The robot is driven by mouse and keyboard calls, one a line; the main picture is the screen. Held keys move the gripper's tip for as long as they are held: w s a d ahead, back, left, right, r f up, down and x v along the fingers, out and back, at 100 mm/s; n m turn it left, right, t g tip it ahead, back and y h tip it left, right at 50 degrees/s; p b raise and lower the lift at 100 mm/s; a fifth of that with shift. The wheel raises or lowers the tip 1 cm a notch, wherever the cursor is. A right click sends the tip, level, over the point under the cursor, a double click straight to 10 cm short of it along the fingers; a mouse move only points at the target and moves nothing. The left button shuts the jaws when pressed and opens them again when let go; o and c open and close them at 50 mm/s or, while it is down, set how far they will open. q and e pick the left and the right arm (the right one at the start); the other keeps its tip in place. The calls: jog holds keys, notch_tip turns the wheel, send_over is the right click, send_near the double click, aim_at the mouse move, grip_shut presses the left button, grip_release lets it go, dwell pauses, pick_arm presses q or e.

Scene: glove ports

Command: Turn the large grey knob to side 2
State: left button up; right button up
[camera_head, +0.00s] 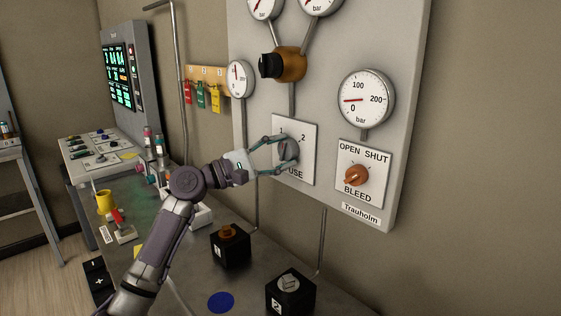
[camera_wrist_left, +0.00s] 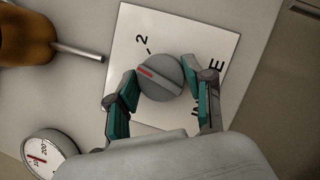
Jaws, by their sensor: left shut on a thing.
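The large grey knob (camera_head: 289,150) sits on a white plate (camera_head: 303,129) marked 1, 2 and USE on the grey wall panel. In the left wrist view the knob (camera_wrist_left: 161,79) has a red mark at one end of its bar. The 1 is hidden behind a finger in that view. My left gripper (camera_head: 285,153) is shut on the knob, with a finger on either side (camera_wrist_left: 158,85). My right gripper is not in view.
An orange valve with a black knob (camera_head: 271,66) juts out above the plate. An orange BLEED knob (camera_head: 356,175) is at right, below a gauge (camera_head: 366,99). Two black boxes with knobs (camera_head: 231,250) (camera_head: 290,296) stand on the bench below.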

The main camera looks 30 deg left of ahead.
pick_arm(q)
jog(key=m+g, duration=0.1)
jog(key=m, duration=0.2)
jog(key=shift+m+g+y, duration=0.4)
jog(key=shift+m+g, duration=0.2)
jog(key=shift+m, duration=1.1)
jog(key=o, duration=1.2)
jog(key=shift+c, duration=0.2)
